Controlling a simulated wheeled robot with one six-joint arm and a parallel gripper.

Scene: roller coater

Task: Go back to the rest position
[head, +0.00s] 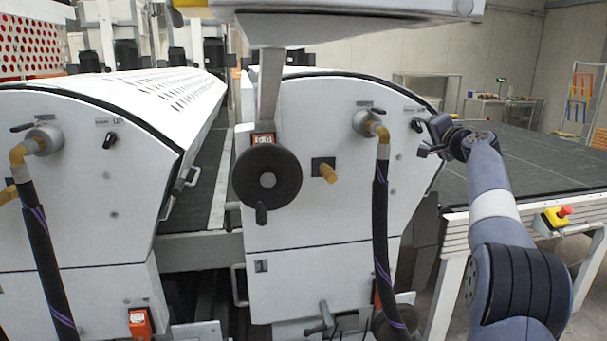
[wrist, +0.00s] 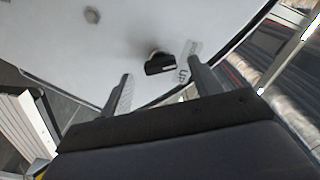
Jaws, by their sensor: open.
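My gripper (head: 432,137) is at the end of my grey-blue arm on the right side of the head view. It is close to the upper right of the right white machine panel (head: 330,200). In the wrist view my gripper (wrist: 160,85) has its two fingers spread apart with nothing between them. A small black knob (wrist: 160,66) on the panel, beside a label reading "UP", lies ahead of the fingers. I cannot tell whether a finger touches the panel.
A black handwheel (head: 267,180) and a hose (head: 380,215) on a brass elbow stick out from the panel. A conveyor table (head: 535,175) with a red emergency stop button (head: 564,211) stands at the right. A white overhead housing (head: 350,22) hangs above.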

